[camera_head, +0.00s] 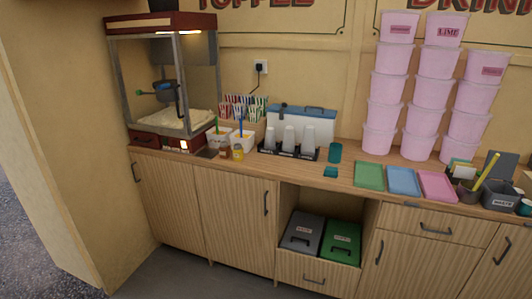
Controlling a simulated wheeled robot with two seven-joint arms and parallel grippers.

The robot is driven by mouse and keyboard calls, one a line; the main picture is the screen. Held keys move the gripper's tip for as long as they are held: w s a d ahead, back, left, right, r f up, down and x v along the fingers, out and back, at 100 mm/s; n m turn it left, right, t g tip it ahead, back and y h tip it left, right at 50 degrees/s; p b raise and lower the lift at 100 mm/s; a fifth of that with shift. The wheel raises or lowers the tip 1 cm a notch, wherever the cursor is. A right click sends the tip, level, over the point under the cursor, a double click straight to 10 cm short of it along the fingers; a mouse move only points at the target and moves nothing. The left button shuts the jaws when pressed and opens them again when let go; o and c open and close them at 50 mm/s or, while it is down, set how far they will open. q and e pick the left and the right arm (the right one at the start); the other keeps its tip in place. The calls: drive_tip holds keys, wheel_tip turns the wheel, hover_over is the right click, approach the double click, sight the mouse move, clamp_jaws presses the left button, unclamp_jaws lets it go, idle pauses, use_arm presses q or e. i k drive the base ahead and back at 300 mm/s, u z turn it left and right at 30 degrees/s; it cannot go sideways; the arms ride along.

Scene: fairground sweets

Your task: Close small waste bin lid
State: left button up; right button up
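A small dark grey bin (500,199) with a pale label that seems to read "WASTE" stands on the counter at the far right. A dark grey panel, which looks like its lid (502,164), stands raised and tilted at the bin's back, so the bin appears open. The bin's inside is too small to make out. Neither of my grippers is in view.
Left of the bin is a dark pot with a yellow stick (478,182); right of it is a teal cup (524,207). Pink, blue and green trays (369,176) lie further left. Pink tub stacks (427,95) stand behind. Grey and green lidded bins (343,243) sit below the counter.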

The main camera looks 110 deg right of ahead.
sight(504, 167)
drive_tip(key=z, duration=5.15)
drive_tip(key=i, duration=0.25)
drive_tip(key=u, duration=0.1)
